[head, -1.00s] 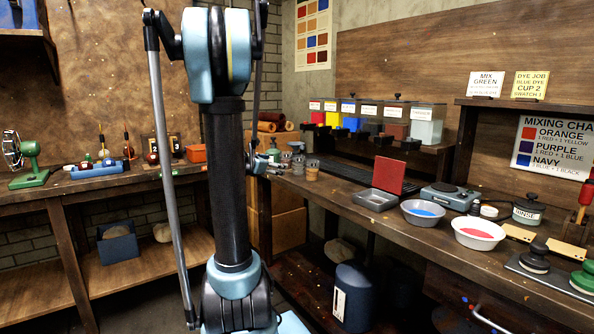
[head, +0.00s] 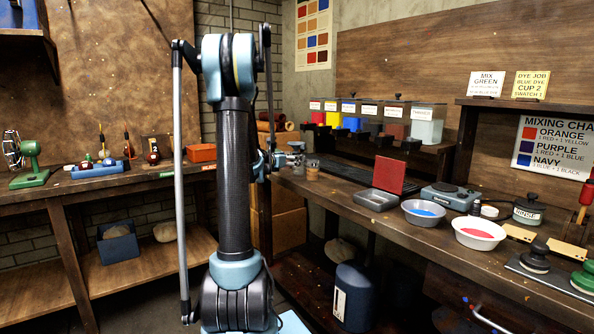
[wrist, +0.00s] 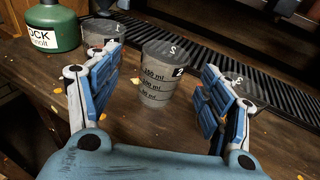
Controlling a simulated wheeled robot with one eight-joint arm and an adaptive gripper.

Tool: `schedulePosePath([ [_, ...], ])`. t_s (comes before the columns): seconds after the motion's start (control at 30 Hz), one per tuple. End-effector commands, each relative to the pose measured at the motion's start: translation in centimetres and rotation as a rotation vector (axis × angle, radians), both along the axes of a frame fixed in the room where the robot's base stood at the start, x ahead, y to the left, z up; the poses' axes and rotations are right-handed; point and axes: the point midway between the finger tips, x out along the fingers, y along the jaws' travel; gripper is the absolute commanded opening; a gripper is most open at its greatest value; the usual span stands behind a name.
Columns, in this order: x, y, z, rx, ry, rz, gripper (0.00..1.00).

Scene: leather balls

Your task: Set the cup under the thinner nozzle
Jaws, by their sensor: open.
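A grey see-through cup with volume marks and a 2 on its side (wrist: 158,78) stands upright on the bench, between and a little beyond the fingers of my gripper (wrist: 162,68) in the wrist view. The fingers are open on either side of it and hold nothing. A cup with a 1 on it (wrist: 98,32) stands behind the left finger. Another grey cup (wrist: 238,77) is partly hidden by the right finger. In the head view my gripper (head: 290,160) is at the cups (head: 312,169). Dispensers (head: 366,118) line the back; I cannot tell which nozzle is thinner.
A green bottle (wrist: 52,28) stands left of the cups. A black ribbed strip (wrist: 200,50) runs behind them. Farther right on the bench are an open metal box with a red lid (head: 388,175), a scale (head: 450,195) and bowls of blue (head: 424,211) and red (head: 479,232).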

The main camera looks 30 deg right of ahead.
Motion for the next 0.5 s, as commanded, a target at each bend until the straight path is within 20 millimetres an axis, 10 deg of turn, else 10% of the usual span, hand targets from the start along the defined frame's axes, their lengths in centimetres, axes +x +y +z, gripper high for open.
schedulePosePath([
  [0.5,1.3,-3.6,-0.7,0.002,-0.001,-0.003,0.74],
])
